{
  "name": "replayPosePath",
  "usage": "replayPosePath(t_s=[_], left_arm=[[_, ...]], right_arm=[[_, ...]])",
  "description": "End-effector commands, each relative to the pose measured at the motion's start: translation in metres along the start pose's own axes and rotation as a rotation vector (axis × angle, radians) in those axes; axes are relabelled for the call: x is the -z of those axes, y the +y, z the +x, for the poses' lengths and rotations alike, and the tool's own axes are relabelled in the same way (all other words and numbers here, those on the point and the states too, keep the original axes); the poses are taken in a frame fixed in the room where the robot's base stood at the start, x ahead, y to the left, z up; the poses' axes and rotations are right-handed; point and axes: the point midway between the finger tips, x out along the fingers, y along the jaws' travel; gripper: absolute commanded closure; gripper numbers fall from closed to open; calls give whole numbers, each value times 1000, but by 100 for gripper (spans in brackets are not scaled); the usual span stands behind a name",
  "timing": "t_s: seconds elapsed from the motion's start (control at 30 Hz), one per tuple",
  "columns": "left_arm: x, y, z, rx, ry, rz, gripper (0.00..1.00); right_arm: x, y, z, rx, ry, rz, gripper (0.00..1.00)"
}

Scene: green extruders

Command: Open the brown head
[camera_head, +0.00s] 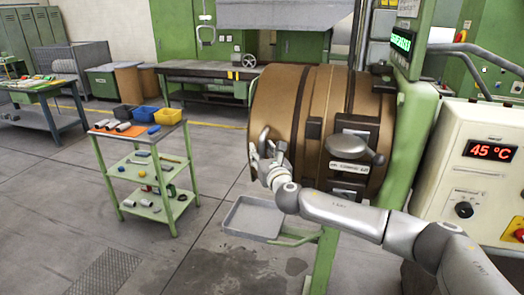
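The brown head (283,92) is a large drum on the green machine, in the right half of the head view. Dark bands and a latch block (356,124) with a rounded grey lever (352,149) are on its front. My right gripper (267,146) is in front of the head's lower left part, left of the lever. Its fingers point up and overlap the drum in the picture. I cannot tell whether they touch it or are closed on anything. My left gripper is out of view.
A grey tray (246,219) sits below the head. A green trolley (112,139) with bins and small parts stands to the left, with open floor between. A control panel (466,178) reading 45 °C is close on the right, beside my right arm.

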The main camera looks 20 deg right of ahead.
Motion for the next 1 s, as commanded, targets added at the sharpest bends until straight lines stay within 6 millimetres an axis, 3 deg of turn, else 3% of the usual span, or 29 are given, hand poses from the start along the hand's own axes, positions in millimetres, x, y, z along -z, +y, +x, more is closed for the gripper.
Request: replayPosePath(t_s=[0.43, 0.73, 1.0], left_arm=[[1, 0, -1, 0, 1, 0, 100], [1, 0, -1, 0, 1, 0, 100], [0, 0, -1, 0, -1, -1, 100]], right_arm=[[0, 0, 6, 0, 0, 0, 61], [0, 0, 6, 0, 0, 0, 100], [0, 0, 6, 1, 1, 0, 100]])
